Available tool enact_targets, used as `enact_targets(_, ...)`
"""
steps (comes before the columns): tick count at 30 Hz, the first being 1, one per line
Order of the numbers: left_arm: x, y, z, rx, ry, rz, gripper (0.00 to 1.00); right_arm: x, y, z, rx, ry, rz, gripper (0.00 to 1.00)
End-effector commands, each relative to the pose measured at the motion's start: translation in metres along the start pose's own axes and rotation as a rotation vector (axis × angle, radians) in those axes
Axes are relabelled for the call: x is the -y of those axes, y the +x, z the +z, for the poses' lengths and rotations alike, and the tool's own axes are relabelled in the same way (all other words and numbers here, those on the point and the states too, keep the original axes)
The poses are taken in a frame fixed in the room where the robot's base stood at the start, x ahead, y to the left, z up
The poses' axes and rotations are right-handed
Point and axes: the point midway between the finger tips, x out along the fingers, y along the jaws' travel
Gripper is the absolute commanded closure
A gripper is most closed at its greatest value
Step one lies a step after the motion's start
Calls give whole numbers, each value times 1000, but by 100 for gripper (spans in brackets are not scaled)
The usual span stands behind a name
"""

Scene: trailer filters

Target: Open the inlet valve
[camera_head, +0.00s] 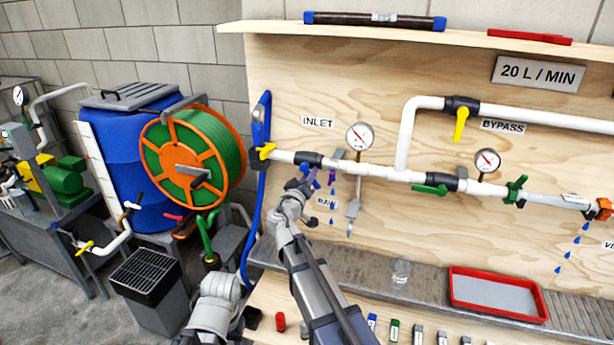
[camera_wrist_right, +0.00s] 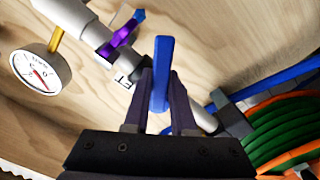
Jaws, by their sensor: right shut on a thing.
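The inlet valve (camera_head: 308,160) is a dark body on the white pipe below the INLET label (camera_head: 318,122). Its blue handle (camera_wrist_right: 162,65) stands between the fingers of my right gripper (camera_wrist_right: 159,90) in the wrist view. My right gripper (camera_head: 304,184) is shut on this handle, just below the pipe in the head view. The gripper hides most of the handle there, so its exact angle to the pipe is hard to tell.
A purple handle (camera_head: 331,177) and a pressure gauge (camera_head: 359,137) are close to the right of the inlet valve. A red tray (camera_head: 497,295) lies on the ledge.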

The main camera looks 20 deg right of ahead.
Motion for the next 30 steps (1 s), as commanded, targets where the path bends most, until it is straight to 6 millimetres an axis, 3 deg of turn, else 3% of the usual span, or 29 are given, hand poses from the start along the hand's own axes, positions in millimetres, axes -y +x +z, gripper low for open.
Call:
enact_targets(18,1,-14,1,0,0,0,50,-16,0,-5,-2,-578,0,100)
enact_targets(30,2,-20,1,0,0,0,50,-20,0,-10,-2,-841,0,100)
